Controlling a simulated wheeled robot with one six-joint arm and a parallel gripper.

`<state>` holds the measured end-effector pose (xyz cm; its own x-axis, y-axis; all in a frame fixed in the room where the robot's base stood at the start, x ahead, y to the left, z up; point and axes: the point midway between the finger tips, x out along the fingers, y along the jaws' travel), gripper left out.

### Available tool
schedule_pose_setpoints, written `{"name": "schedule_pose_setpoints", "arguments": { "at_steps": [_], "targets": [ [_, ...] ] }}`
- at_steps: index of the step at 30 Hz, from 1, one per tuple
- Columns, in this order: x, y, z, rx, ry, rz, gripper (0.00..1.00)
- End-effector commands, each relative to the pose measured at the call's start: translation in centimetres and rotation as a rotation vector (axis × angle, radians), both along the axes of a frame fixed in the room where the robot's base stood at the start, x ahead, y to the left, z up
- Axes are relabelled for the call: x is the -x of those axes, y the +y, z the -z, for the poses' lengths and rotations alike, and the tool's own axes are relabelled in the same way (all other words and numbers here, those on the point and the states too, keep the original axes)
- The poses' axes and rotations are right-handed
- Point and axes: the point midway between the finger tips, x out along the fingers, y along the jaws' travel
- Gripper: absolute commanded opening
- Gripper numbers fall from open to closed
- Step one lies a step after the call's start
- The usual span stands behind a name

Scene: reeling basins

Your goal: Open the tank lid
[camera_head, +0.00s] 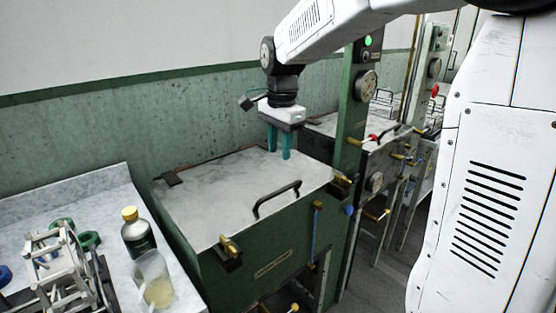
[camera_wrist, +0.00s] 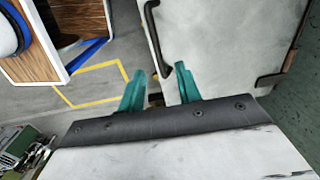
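The tank lid (camera_head: 215,195) is a pale grey metal sheet lying flat and closed on the green tank (camera_head: 250,262). A black bar handle (camera_head: 277,199) stands near its front edge. In the wrist view the lid (camera_wrist: 225,45) fills the upper right, with the handle (camera_wrist: 153,40) along its left edge. My gripper (camera_head: 279,155) points down over the back right part of the lid, behind the handle and apart from it. Its two teal fingers (camera_wrist: 159,72) are spread with nothing between them. Whether the fingertips touch the lid is hard to tell.
A marble counter (camera_head: 105,183) at left holds a dark bottle with a yellow cap (camera_head: 137,232), a clear beaker (camera_head: 153,280) and a pale reel frame (camera_head: 55,265). A green post with a gauge (camera_head: 365,86) rises right of the tank. Brass clasps (camera_head: 230,247) sit at the lid's front.

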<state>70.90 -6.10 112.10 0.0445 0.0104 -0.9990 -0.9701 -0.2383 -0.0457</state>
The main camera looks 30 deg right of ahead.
Motion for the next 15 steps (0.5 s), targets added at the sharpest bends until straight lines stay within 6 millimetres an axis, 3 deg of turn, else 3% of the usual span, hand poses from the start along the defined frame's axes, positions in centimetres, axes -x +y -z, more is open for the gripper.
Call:
{"name": "schedule_pose_setpoints", "arguments": {
  "at_steps": [5, 15],
  "targets": [
    [0.2, -0.1, -1.6, 0.001, -0.001, 0.001, 0.34],
    [0.2, -0.1, -1.8, 0.0, 0.0, 0.001, 0.34]
  ]
}}
